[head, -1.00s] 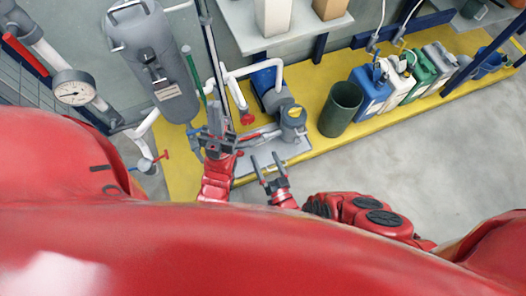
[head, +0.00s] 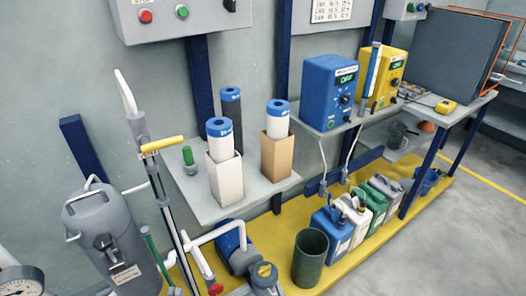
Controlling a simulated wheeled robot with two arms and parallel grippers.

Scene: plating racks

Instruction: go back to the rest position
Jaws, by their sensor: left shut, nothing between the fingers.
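Neither of my grippers shows in the head view now, and no part of my arms is clearly visible. The view looks out over a wall bench with plating equipment. Whether my arms are at rest cannot be seen from here.
A grey tank (head: 108,240) and a pressure gauge (head: 15,283) stand at lower left. A shelf (head: 205,205) holds filter cartridges in boxes. Blue (head: 330,92) and yellow (head: 388,77) power units sit further right. A dark green bin (head: 310,258) and several jugs stand on the yellow platform (head: 437,195). Floor at right is clear.

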